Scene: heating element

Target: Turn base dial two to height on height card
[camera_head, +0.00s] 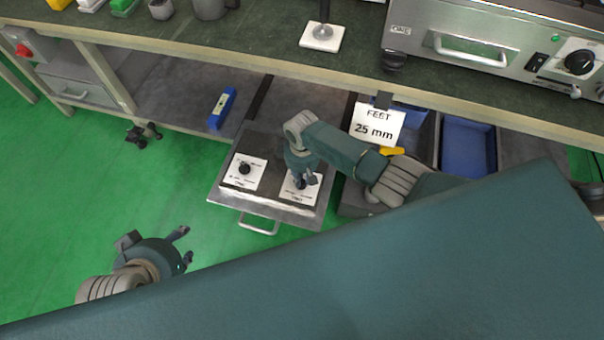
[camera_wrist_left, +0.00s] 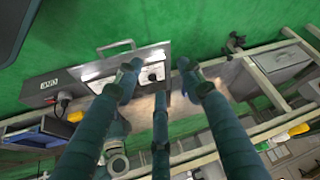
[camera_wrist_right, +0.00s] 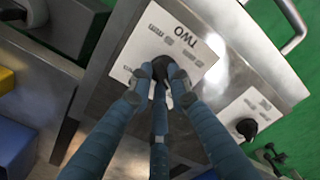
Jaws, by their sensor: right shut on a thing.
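The metal base plate (camera_head: 272,205) with two dials sits on the lower shelf. Base dial two (camera_wrist_right: 152,66) is dark, on a white card (camera_wrist_right: 192,55) marked TWO; my gripper hides part of it. My right gripper (camera_wrist_right: 160,80) is shut on this dial; it also shows in the head view (camera_head: 302,179). The other dial (camera_head: 244,169) stands free on its own white card, left of it. The height card (camera_head: 377,122) reads "FEET 25 mm" and stands right of the plate. My left gripper (camera_head: 185,246) is open and empty, over the green floor.
The workbench top (camera_head: 270,45) overhangs the shelf behind my right arm. A blue level (camera_head: 222,108) lies left of the plate, and blue bins (camera_head: 467,147) stand at right. A metal appliance (camera_head: 470,45) is on the bench. Green floor in front is clear.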

